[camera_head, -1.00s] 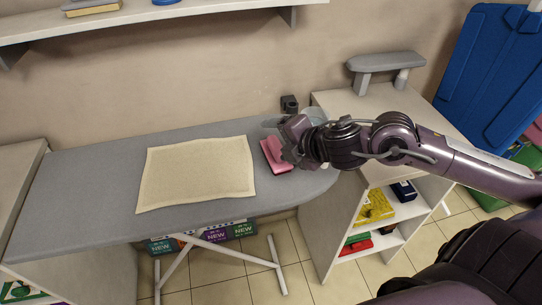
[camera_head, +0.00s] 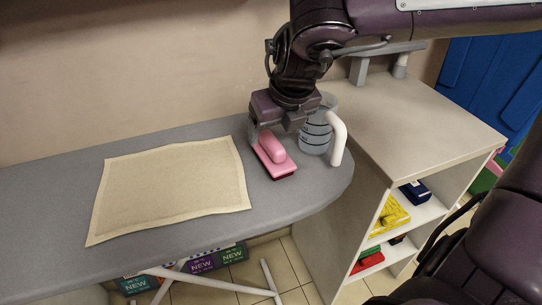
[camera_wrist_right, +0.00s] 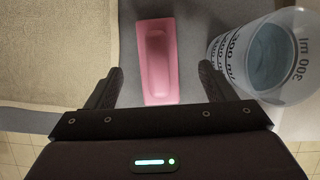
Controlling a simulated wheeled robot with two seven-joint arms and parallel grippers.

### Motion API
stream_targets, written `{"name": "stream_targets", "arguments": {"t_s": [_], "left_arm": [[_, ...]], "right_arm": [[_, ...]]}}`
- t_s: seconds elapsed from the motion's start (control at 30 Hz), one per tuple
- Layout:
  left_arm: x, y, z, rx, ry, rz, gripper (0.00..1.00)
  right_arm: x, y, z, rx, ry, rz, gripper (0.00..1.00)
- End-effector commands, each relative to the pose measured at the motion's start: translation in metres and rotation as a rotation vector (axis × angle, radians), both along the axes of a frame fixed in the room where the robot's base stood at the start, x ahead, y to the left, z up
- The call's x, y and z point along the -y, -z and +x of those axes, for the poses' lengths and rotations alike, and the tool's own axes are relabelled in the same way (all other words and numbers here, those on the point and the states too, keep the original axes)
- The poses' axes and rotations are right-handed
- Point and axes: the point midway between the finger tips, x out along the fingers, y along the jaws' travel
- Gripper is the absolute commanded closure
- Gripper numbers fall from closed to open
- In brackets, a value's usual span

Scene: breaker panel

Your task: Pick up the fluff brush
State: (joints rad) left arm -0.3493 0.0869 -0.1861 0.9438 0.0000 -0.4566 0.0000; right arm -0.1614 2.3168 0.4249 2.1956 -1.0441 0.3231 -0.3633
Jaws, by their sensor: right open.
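The pink fluff brush (camera_head: 273,155) lies on the grey ironing board (camera_head: 60,200), near the board's right end. My right gripper (camera_head: 272,136) comes down from above, just over the brush. In the right wrist view the brush (camera_wrist_right: 157,62) lies lengthwise ahead of the open jaws (camera_wrist_right: 160,88). Its near end reaches between the two fingers, with gaps on both sides. I cannot tell the exact height of the fingertips over the board. My left gripper is not in any view.
A measuring cup (camera_head: 314,128) with a white handle stands just right of the brush; in the right wrist view the cup (camera_wrist_right: 265,55) is close to the right finger. A beige cloth (camera_head: 170,187) lies left. A shelf unit (camera_head: 420,125) stands at the right.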

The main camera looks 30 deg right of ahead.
Motion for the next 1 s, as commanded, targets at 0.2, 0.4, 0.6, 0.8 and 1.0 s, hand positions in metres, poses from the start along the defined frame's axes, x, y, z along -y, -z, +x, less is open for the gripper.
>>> {"name": "stream_targets", "arguments": {"t_s": [0.2, 0.4, 0.6, 0.8, 1.0], "left_arm": [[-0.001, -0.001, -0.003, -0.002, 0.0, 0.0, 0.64], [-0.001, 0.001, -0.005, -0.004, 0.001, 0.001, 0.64], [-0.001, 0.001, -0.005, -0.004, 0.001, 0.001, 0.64], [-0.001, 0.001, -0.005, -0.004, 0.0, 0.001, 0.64], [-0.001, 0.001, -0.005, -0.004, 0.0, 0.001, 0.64]], "right_arm": [[0.0, 0.028, 0.008, -0.005, 0.001, 0.001, 0.24], [0.0, 0.051, 0.018, -0.001, 0.001, 0.002, 0.24], [0.0, 0.055, 0.02, 0.002, 0.001, 0.002, 0.24], [0.0, 0.055, 0.02, 0.002, 0.001, 0.002, 0.38], [0.0, 0.055, 0.02, 0.002, 0.001, 0.001, 0.64]]}}
